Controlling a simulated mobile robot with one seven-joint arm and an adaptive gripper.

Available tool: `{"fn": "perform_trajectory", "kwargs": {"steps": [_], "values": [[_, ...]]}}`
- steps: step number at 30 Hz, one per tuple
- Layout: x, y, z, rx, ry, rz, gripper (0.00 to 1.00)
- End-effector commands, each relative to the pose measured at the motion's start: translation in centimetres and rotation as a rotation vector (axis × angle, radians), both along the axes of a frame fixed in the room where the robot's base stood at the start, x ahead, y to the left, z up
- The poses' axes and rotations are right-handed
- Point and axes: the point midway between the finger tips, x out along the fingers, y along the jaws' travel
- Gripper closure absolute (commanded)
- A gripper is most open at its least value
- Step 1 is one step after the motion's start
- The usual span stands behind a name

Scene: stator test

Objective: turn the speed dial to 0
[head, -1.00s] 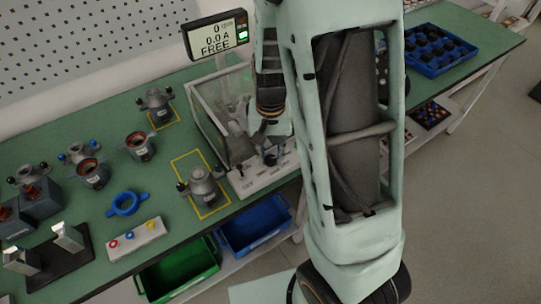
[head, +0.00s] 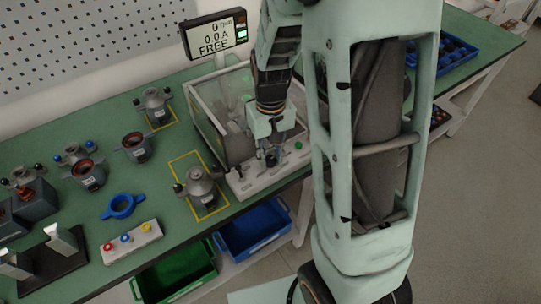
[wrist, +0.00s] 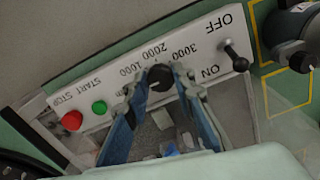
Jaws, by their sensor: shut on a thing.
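The speed dial (wrist: 160,78) is a dark round knob on the light control panel (wrist: 100,88) in the wrist view. Its printed marks 1000, 2000 and 3000 show upside down around it. My gripper (wrist: 158,82) has one fingertip on each side of the knob, shut on it. I cannot clearly read the dial's pointer. In the head view my gripper (head: 271,157) is down at the front panel of the clear test box (head: 215,110), and the dial is hidden there. The display (head: 215,34) reads 0 /min, 0.0 A, FREE.
The wrist view shows a red STOP button (wrist: 72,120), a green START button (wrist: 99,107) and an ON/OFF toggle lever (wrist: 237,57) near the dial. A motor (head: 202,188) stands in a yellow outline left of the box. Blue and green bins sit below the bench.

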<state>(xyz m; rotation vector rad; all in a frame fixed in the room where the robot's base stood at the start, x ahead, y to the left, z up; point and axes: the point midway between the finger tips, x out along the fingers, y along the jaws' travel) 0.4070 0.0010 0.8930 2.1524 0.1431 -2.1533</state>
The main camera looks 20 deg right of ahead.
Motion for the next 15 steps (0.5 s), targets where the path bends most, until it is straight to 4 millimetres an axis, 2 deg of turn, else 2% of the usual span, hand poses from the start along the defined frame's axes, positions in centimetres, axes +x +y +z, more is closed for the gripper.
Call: {"fn": "perform_trajectory", "kwargs": {"steps": [7, 8, 12, 15], "values": [[0.08, 0.01, 0.08, -0.001, -0.002, 0.002, 1.00], [0.08, 0.01, 0.08, -0.001, -0.002, 0.002, 0.75], [0.06, 0.01, 0.06, 0.000, -0.001, 0.001, 0.59], [0.04, 0.01, 0.04, 0.000, -0.001, 0.001, 0.59]]}}
